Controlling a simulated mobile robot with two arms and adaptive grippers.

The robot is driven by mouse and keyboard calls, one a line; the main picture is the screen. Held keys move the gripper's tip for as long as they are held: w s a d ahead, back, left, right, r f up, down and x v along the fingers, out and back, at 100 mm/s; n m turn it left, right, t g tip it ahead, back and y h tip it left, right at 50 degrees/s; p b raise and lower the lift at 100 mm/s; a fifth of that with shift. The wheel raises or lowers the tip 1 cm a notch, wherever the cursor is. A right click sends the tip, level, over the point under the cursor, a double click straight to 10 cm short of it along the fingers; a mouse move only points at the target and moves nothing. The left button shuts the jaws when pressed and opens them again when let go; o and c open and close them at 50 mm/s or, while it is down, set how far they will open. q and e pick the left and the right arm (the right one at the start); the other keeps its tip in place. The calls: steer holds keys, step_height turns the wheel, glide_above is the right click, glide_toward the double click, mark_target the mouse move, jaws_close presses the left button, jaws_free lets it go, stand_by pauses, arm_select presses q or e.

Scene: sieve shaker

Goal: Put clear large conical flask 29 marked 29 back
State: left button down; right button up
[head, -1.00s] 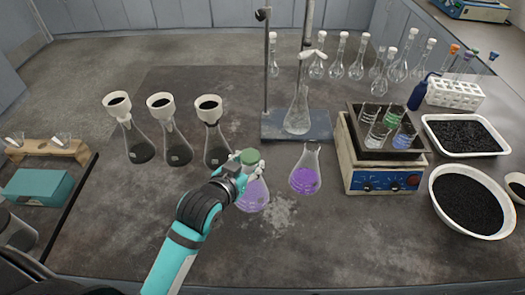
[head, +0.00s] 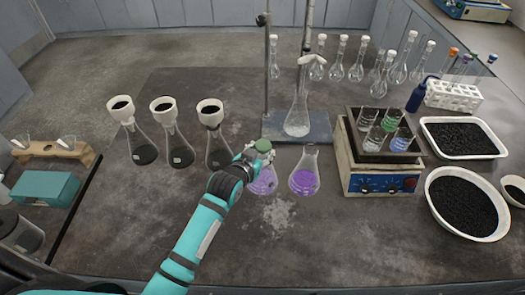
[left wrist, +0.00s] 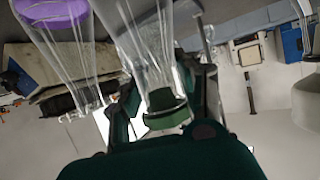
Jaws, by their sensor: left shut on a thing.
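A clear conical flask (head: 264,183) with purple liquid and a green stopper is in the grasp of my left gripper (head: 254,153). The gripper is shut on it at the neck, just under the stopper. In the left wrist view, the green stopper (left wrist: 167,110) sits between the fingers and the clear glass extends upward. I cannot tell if its base touches the bench. A second clear conical flask (head: 304,180) with purple liquid and no stopper stands close to its right. I cannot read a 29 on either. My right gripper is out of view.
Several flasks with black-filled funnels (head: 163,104) stand left. A stand (head: 325,122) with another flask (head: 298,118) is behind. A hot plate (head: 390,186) with beakers is right, with a white bowl (head: 428,195) beyond. The front bench is clear.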

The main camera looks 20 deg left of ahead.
arm_select(q)
steer(key=c, duration=0.9)
jaws_free()
steer(key=shift+f, duration=0.1)
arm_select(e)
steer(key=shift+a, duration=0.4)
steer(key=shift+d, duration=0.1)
arm_select(q)
steer(key=shift+s, duration=0.15)
steer(key=b+v, duration=0.1)
steer(key=v, duration=1.1)
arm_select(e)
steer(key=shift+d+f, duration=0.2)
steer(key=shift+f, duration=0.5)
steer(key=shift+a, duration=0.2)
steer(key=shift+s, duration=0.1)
